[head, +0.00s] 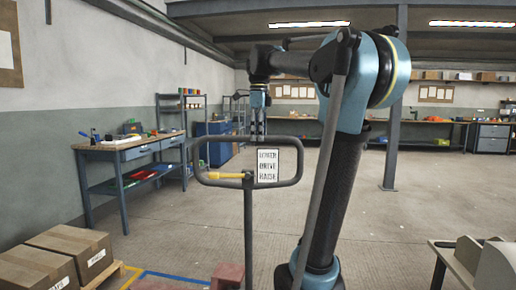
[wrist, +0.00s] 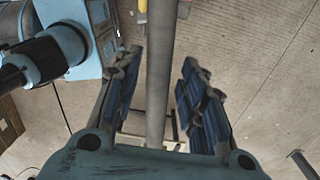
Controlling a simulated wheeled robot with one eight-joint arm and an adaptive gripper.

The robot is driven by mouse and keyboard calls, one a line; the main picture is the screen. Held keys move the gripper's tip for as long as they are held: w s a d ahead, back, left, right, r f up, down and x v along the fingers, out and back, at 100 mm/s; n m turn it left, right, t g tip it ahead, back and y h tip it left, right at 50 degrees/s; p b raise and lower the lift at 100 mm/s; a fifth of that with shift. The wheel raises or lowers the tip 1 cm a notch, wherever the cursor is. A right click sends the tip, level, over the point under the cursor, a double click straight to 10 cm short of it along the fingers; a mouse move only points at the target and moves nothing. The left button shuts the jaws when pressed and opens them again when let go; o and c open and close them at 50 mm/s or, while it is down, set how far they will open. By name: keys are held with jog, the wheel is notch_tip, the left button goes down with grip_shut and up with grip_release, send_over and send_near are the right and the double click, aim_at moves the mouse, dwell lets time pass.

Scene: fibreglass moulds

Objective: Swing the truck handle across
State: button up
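The truck handle (head: 213,141) is a dark grey rounded loop on an upright post (head: 249,230), in the middle of the head view. It carries a yellow lever (head: 226,175) and a white plate (head: 268,165) reading LOWER, DRIVE, RAISE. My gripper (head: 258,138) points down at the loop's top bar. In the wrist view a grey bar of the handle (wrist: 160,70) runs between my two spread fingers (wrist: 160,85), with a gap on each side. The fingers are open; I cannot tell how deep the bar sits between them.
Cardboard boxes (head: 52,262) stand on a pallet at the lower left. A workbench (head: 127,148) with tools runs along the left wall. A table with pale moulds (head: 497,262) is at the lower right. A steel column (head: 393,120) stands behind my arm.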

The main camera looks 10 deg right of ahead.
notch_tip(320, 180, up, 5)
jog(key=shift+f, duration=0.1)
notch_tip(320, 180, up, 9)
jog(key=d, duration=0.3)
jog(key=shift+s, duration=0.45)
dwell(0.3)
jog(key=shift+a, duration=0.1)
